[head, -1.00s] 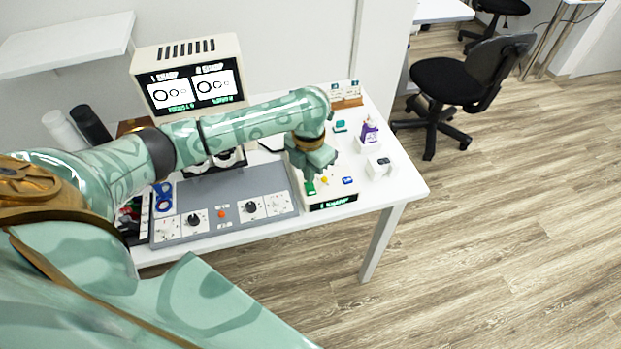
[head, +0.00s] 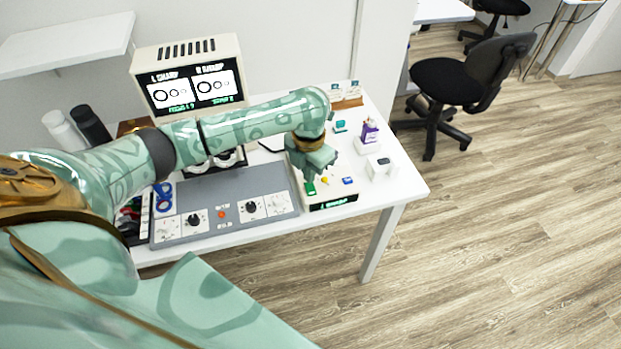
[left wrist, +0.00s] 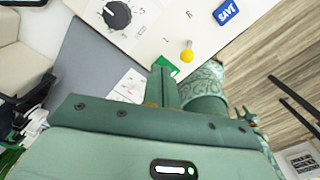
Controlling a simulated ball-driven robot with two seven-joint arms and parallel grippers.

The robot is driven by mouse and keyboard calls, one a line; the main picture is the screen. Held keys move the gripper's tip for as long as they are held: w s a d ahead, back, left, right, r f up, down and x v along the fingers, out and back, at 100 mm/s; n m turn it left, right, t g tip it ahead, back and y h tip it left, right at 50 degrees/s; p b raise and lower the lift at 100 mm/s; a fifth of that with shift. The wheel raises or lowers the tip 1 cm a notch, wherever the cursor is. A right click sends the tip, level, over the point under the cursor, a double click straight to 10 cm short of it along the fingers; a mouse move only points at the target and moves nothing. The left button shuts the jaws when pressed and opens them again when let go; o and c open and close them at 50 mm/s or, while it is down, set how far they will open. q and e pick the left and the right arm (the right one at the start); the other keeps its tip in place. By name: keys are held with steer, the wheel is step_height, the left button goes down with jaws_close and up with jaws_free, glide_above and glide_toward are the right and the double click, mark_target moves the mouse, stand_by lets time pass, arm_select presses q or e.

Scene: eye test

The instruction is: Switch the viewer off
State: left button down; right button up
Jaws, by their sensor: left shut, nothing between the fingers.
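The viewer (head: 187,51) is a cream box at the back of the table. Its screen (head: 196,90) is lit, with rings under "L SHARP" and "R SHARP" and green text below. A small cream control box at the right has a green button (head: 310,189), a yellow knob (head: 325,181), a blue button (head: 348,181) and a lit green front display (head: 333,202). My left gripper (head: 311,178) is shut and empty, pointing down just over the green button. In the left wrist view the fingers partly hide the green button (left wrist: 171,66); the blue button (left wrist: 227,12) reads "SAVE". I cannot tell whether they touch it.
A grey panel (head: 236,184) with two black knobs and a red button (head: 222,214) lies left of the control box. A purple-and-white figure (head: 369,131) and a small white device (head: 381,166) stand to the right. The table's front right corner is clear.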

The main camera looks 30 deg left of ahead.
arm_select(q)
steer(key=shift+f+b, duration=0.5)
steer(key=shift+f, duration=0.45)
stand_by(1.0)
steer(key=shift+s, duration=0.1)
step_height(320, 180, up, 7)
steer(key=p, duration=0.7)
steer(key=shift+r+p, duration=0.1)
steer(key=shift+p, duration=0.25)
